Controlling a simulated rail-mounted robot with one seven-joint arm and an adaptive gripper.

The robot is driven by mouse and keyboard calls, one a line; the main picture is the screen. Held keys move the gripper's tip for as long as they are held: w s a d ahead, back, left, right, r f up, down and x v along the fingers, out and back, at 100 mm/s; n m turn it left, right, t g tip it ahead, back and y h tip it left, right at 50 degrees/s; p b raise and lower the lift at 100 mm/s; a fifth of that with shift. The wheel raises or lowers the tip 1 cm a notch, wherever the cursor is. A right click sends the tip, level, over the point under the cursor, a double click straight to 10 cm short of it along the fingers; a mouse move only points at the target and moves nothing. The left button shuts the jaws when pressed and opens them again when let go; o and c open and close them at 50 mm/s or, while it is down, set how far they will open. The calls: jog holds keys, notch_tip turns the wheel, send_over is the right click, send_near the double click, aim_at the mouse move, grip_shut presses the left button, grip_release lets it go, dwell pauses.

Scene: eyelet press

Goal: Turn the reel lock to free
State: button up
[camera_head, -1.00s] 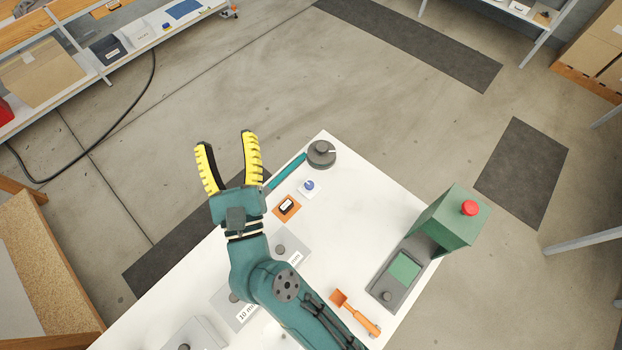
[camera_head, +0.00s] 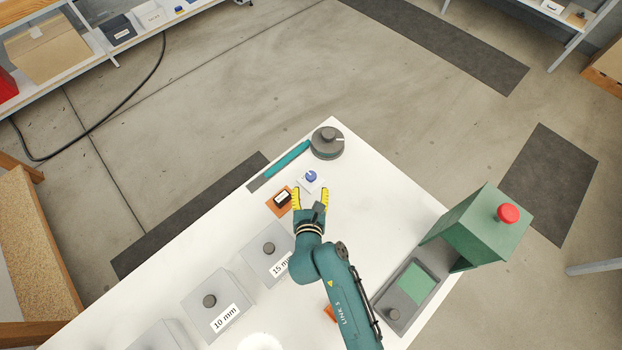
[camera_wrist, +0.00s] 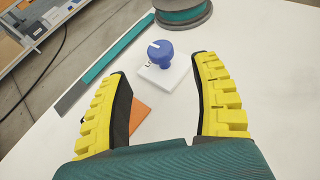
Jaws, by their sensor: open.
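A blue knob (camera_head: 311,176) with a white mark on top stands on a small white plate near the table's far corner; I take it as the reel lock. In the wrist view the knob (camera_wrist: 160,52) is ahead of my gripper and between the lines of its fingers. Its white mark lies toward the upper left there. My gripper (camera_head: 311,192) is open and empty, with its yellow fingers just short of the knob, apart from it as far as I can see. The grey reel (camera_head: 327,143) with teal strip (camera_head: 288,157) sits beyond the knob.
An orange plate with a black switch (camera_head: 282,198) is close to my left finger. Grey boxes with knobs, labelled 15 mm (camera_head: 266,250) and 10 mm (camera_head: 214,305), stand nearer. A green press (camera_head: 478,232) with a red button is at the right. Bare white tabletop lies between.

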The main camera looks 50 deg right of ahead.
aim_at(311, 179)
jog(key=b+x, duration=0.1)
jog(key=x, duration=0.5)
jog(key=shift+w+d+f, duration=0.15)
jog(key=shift+w+d, duration=0.05)
jog(key=shift+d, duration=0.1)
jog(key=shift+s, duration=0.1)
grip_shut()
